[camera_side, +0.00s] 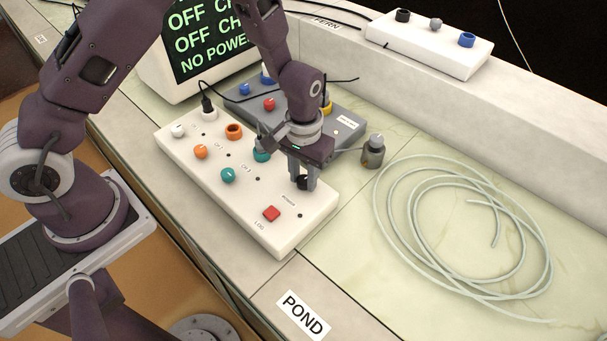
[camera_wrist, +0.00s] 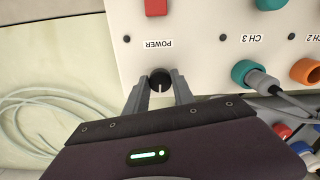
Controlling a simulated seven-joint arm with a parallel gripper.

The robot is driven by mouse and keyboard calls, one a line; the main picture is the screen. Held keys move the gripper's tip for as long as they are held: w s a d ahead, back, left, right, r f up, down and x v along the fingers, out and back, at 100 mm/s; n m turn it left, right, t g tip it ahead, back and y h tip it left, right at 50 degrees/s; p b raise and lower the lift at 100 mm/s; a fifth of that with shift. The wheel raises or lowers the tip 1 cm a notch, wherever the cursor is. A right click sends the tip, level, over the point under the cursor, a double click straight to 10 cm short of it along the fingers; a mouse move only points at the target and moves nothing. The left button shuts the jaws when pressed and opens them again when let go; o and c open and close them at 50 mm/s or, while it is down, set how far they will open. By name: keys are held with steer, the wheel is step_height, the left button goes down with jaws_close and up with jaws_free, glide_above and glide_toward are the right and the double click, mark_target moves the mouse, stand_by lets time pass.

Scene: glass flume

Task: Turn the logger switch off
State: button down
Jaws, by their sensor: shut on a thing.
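A white control box (camera_side: 190,150) lies on the bench with coloured knobs and sockets. A red square switch (camera_side: 271,213) sits at its near right end, beside a small label that seems to read LOG; it also shows at the top of the wrist view (camera_wrist: 156,6). A black round knob (camera_wrist: 160,78) with a pale mark sits by the POWER label. My gripper (camera_side: 303,178) points down over this end of the box. In the wrist view its fingers (camera_wrist: 160,92) are shut on the black knob, one on each side. The red switch is clear of the fingers.
A screen (camera_side: 205,40) behind reads OFF, OFF and NO POWER. A grey box (camera_side: 345,123) with knobs and cables stands behind the white one. A small grey cylinder (camera_side: 373,152) and a coiled pale tube (camera_side: 410,225) lie to the right. Another white box (camera_side: 440,50) is on the back ledge.

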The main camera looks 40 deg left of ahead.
mark_target(304, 180)
steer(key=shift+n, duration=0.6)
steer(key=c, duration=1.1)
jaws_free()
steer(key=shift+o, duration=0.2)
step_height(304, 180, up, 7)
steer(key=shift+r, duration=0.1)
